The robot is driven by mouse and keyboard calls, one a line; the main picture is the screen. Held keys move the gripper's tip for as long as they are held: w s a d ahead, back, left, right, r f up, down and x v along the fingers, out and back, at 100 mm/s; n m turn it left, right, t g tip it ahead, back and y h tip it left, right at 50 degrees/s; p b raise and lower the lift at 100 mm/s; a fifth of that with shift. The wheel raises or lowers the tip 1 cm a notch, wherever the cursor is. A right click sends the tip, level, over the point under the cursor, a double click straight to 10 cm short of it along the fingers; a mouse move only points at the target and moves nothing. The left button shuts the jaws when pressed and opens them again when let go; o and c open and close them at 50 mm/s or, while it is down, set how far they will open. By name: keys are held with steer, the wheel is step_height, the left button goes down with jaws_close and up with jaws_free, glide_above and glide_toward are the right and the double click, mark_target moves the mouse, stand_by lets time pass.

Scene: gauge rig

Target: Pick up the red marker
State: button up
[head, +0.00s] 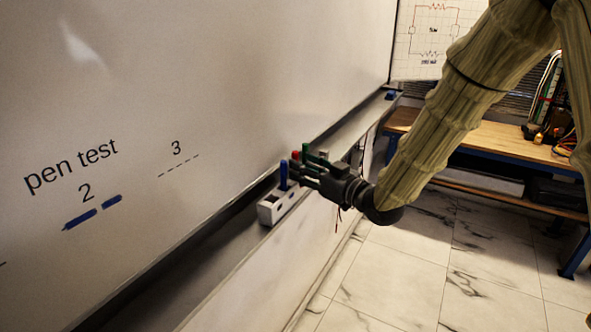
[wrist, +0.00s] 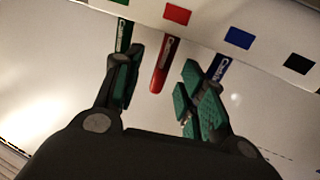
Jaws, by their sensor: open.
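The red marker (wrist: 165,62) stands in the white holder (wrist: 205,16), below its red square. In the wrist view it lies between the two fingers of my gripper (wrist: 160,70), which is open, with gaps on both sides. A green marker (wrist: 124,34) is partly behind the left finger, and a blue marker (wrist: 219,68) is partly behind the right finger. In the head view my gripper (head: 303,169) is at the holder (head: 271,211), and the red marker's top (head: 296,155) shows beside the fingers. The blue marker (head: 283,175) stands upright nearer the camera.
The holder sits on the ledge of a whiteboard (head: 180,80) with "pen test" and blue strokes on it. A black square (wrist: 298,64) on the holder has no marker visible beneath it. A wooden workbench (head: 480,145) stands at the back right. Marble floor (head: 420,260) is clear.

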steer(key=p+x, duration=0.1)
steer(key=x, duration=0.2)
steer(key=shift+w+a, duration=0.2)
steer(key=shift+a, duration=0.15)
steer(key=shift+d, duration=0.1)
steer(key=c, duration=0.9)
